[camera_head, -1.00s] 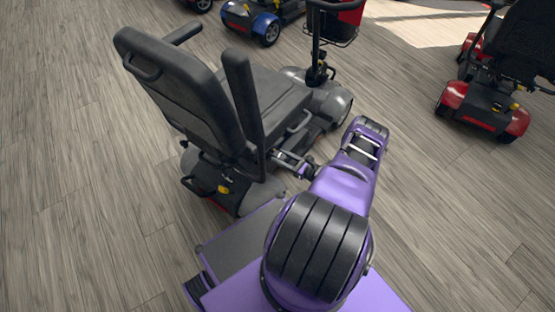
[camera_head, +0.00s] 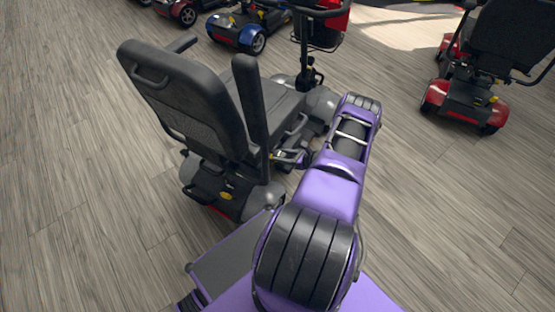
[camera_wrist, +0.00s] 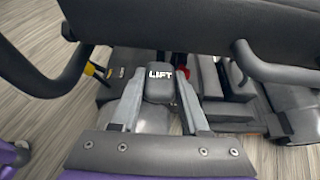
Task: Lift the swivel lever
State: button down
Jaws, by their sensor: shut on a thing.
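The swivel lever (camera_wrist: 159,91) is a dark grey handle with the white word LIFT on it, at the middle of the wrist view. My gripper (camera_wrist: 160,78) is shut on it, with one grey finger along each side. In the head view my gripper (camera_head: 288,157) is at the right side of the grey scooter's seat (camera_head: 272,115), under its edge, and the lever itself is too small to make out there. I cannot tell how far the lever is raised.
A black bent bar (camera_wrist: 254,66) is close to the right of my gripper. A black armrest bar (camera_wrist: 48,82) curves down at the left. A red scooter (camera_head: 465,100) stands right and a blue one (camera_head: 238,32) behind. Wooden floor is free at left and right.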

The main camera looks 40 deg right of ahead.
jog(key=shift+a+r+g+p, duration=0.3)
jog(key=shift+r+g+p, duration=0.2)
jog(key=shift+r+g, duration=0.15)
jog(key=shift+g+h, duration=0.25)
jog(key=shift+h, duration=0.05)
jog(key=shift+s+d+f+g+p, duration=0.1)
jog(key=shift+f+g+p, duration=0.05)
jog(key=shift+g+p, duration=0.2)
jog(key=c, duration=0.7)
grip_release()
jog(key=shift+s, duration=0.1)
jog(key=o, duration=0.3)
jog(key=shift+d, duration=0.1)
